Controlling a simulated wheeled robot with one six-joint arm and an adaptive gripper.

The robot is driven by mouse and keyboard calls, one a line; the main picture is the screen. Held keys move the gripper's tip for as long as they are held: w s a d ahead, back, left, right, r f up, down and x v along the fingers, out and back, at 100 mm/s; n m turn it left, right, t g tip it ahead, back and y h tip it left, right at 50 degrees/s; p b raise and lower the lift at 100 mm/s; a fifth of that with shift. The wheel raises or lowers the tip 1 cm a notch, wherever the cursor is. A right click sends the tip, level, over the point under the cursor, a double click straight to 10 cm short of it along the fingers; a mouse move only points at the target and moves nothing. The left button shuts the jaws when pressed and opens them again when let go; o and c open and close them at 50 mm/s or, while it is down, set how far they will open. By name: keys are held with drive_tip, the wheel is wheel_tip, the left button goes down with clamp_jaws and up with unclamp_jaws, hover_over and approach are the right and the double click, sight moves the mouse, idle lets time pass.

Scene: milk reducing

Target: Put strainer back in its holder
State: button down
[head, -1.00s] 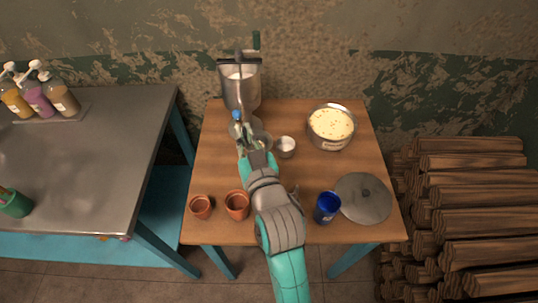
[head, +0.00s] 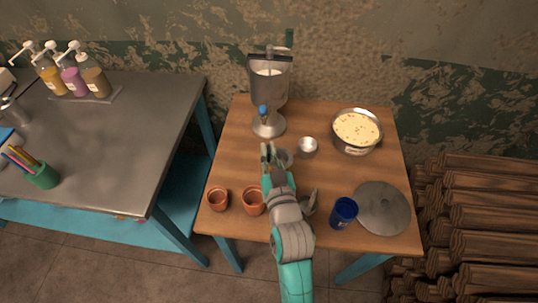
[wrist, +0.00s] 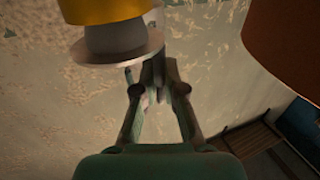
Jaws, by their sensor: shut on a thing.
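In the head view my gripper (head: 269,153) is over the middle of the wooden table, in front of the metal dispenser. It is shut on a small grey round thing (head: 284,158), which looks like the strainer, just right of the fingers. Its handle is hidden by the fingers.
The dispenser (head: 268,85) stands behind the gripper. A pot of milky food (head: 357,130) is at back right. Two clay cups (head: 218,199) (head: 253,201), a blue cup (head: 343,212) and a round lid (head: 382,208) line the front. A steel table (head: 130,135) is left, logs (head: 475,220) right.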

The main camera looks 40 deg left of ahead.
drive_tip(key=shift+f, duration=0.8)
drive_tip(key=shift+f, duration=0.2)
drive_tip(key=c, duration=1.3)
unclamp_jaws()
drive_tip(key=shift+o, duration=0.2)
drive_tip(key=shift+o, duration=0.2)
drive_tip(key=v, duration=1)
drive_tip(key=shift+s+d, duration=0.2)
drive_tip(key=shift+s, duration=0.05)
drive_tip(key=shift+w+a+r+n+g+y, duration=0.3)
drive_tip(key=shift+w+a+r+g, duration=0.15)
drive_tip(key=shift+w+a, duration=0.85)
drive_tip(key=shift+w+a+r+n+g+y, duration=0.25)
drive_tip(key=shift+w+a+r+n+g, duration=0.15)
drive_tip(key=shift+w+a, duration=0.85)
drive_tip(key=shift+w+a+r+n+g+y, duration=0.3)
drive_tip(key=shift+w+a+r, duration=0.2)
drive_tip(key=shift+w+a, duration=0.8)
